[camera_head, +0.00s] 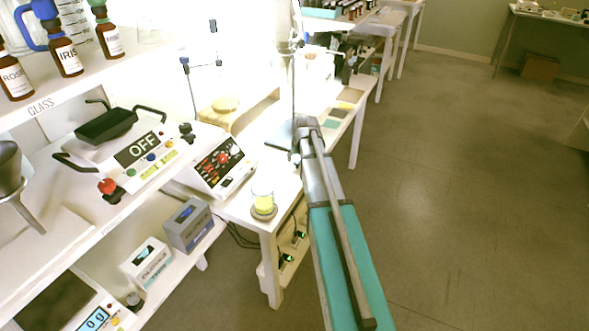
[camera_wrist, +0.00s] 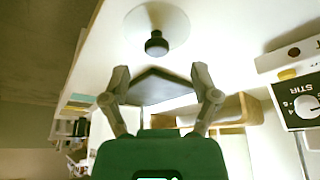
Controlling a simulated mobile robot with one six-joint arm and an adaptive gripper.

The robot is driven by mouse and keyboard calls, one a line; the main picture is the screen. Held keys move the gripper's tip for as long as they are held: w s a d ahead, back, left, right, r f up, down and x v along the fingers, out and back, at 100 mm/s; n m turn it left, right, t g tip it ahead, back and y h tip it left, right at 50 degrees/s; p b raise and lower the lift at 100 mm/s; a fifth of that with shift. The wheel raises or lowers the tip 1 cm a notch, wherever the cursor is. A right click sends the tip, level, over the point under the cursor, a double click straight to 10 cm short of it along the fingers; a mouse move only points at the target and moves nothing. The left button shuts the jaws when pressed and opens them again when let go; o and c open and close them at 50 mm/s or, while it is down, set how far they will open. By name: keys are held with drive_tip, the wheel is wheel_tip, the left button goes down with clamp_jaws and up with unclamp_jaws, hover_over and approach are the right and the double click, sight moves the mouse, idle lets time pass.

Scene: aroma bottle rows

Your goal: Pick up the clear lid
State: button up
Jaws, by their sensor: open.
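The clear lid (camera_wrist: 177,24) shows at the top of the wrist view as a pale, see-through disc with a black knob (camera_wrist: 156,43). It appears to rest on the white table surface. My gripper (camera_wrist: 161,72) is open, with its two grey fingers spread apart. Nothing is held between them. The lid's knob lies ahead of the fingertips, roughly centred between them and apart from them. In the head view my arm reaches over the white table, and I cannot make out the lid or the gripper's fingers there.
A dark flat plate (camera_wrist: 160,87) shows beyond the fingers. A stirrer (camera_wrist: 302,100) marked STIR is at the right. Open floor (camera_head: 450,200) lies right.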

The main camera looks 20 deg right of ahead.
sight(298, 162)
drive_tip(key=shift+d+b+x, duration=0.15)
drive_tip(key=shift+b+x, duration=0.95)
drive_tip(key=shift+x, duration=0.15)
drive_tip(key=shift+d+b+x, duration=0.1)
drive_tip(key=shift+b+x, duration=0.95)
drive_tip(key=shift+x, duration=0.25)
drive_tip(key=shift+w+r, duration=0.1)
drive_tip(key=c, duration=1)
